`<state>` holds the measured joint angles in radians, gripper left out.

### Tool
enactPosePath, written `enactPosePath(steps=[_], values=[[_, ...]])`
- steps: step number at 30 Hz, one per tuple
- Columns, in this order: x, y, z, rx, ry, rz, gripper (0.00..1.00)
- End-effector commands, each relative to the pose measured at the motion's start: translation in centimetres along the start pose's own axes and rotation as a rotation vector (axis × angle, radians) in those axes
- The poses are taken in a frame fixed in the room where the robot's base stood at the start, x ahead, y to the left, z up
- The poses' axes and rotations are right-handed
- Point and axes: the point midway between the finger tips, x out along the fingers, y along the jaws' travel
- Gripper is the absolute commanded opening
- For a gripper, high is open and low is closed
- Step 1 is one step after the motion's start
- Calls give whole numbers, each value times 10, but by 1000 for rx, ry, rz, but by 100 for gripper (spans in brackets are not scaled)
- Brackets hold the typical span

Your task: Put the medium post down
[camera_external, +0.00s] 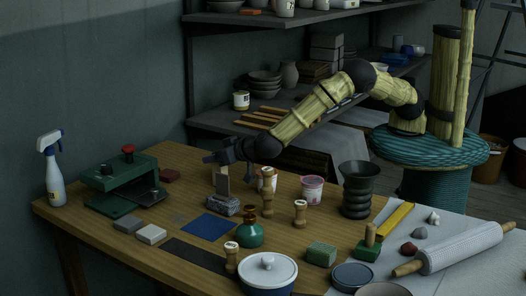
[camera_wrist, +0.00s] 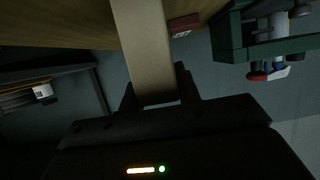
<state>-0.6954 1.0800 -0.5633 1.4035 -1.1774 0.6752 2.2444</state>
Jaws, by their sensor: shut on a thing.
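The medium post (camera_wrist: 143,45), a pale beige straight bar, is between the two fingers of my gripper (camera_wrist: 158,97) in the wrist view. It runs up out of the top of that view, so its far end is hidden. In the external view my gripper (camera_external: 221,157) is over the left-middle of the wooden table (camera_external: 185,158), with the post (camera_external: 222,184) hanging upright below it. The post's lower end is beside or in front of a small grey ribbed object (camera_external: 222,206). I cannot tell whether it touches the table.
A green press (camera_external: 122,180) is at the left. A white-lidded pot (camera_external: 267,271) is in front. Some bare tabletop lies behind the mat.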

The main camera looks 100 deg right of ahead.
Motion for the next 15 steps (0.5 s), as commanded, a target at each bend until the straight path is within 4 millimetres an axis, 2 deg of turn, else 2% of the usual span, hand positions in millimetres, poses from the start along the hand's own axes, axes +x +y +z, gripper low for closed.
enactPosePath(steps=[4,5,7,15], values=[[1,0,2,1,1,-1,3],[1,0,2,0,0,0,38],[0,0,2,0,0,0,52],[0,0,2,0,0,0,54]])
